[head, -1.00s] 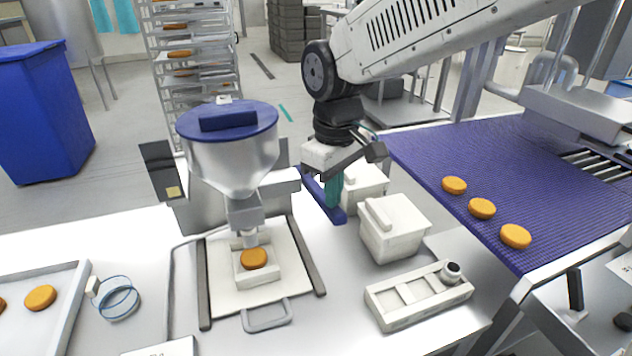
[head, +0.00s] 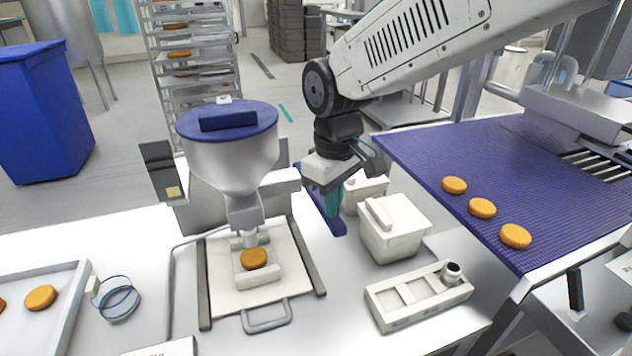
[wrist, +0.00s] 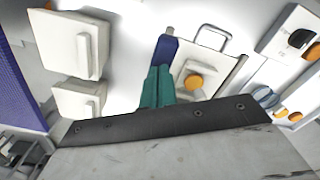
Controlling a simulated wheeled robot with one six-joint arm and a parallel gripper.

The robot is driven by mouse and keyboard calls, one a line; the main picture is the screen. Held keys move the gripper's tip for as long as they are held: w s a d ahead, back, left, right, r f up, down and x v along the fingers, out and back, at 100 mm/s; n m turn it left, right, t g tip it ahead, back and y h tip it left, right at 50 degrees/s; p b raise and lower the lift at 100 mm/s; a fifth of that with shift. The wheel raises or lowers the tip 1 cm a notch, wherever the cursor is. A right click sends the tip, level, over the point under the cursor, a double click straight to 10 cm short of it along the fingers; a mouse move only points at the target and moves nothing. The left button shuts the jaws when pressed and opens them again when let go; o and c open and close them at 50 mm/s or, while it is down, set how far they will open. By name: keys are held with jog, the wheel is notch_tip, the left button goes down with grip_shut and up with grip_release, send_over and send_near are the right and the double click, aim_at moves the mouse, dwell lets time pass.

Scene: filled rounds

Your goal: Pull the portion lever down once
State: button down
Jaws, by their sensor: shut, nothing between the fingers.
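The portion lever is a blue bar (head: 338,227) on the right side of the filling machine (head: 232,165), slanting down toward the front. My gripper (head: 333,208) has teal fingers and is shut with nothing between them. Its fingertips are at the lever's front part and overlap it in the head view. In the wrist view the teal fingers (wrist: 158,88) cover part of the lever (wrist: 165,50), whose front end shows past them. I cannot tell for sure whether they touch. An orange round (head: 254,259) sits under the nozzle on the white plate.
White lidded tubs (head: 393,238) stand right of the lever, close to my gripper. A white control box (head: 418,297) lies in front of them. A blue conveyor (head: 520,170) with orange rounds is at the right. A tray (head: 68,300) is at the left.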

aim_at(334, 222)
jog(key=shift+f, duration=0.15)
jog(key=shift+s+f, duration=0.25)
jog(key=shift+f, duration=0.9)
jog(key=shift+s+d+f, duration=0.1)
jog(key=shift+f, duration=0.75)
notch_tip(334, 222, up, 15)
dwell(1.3)
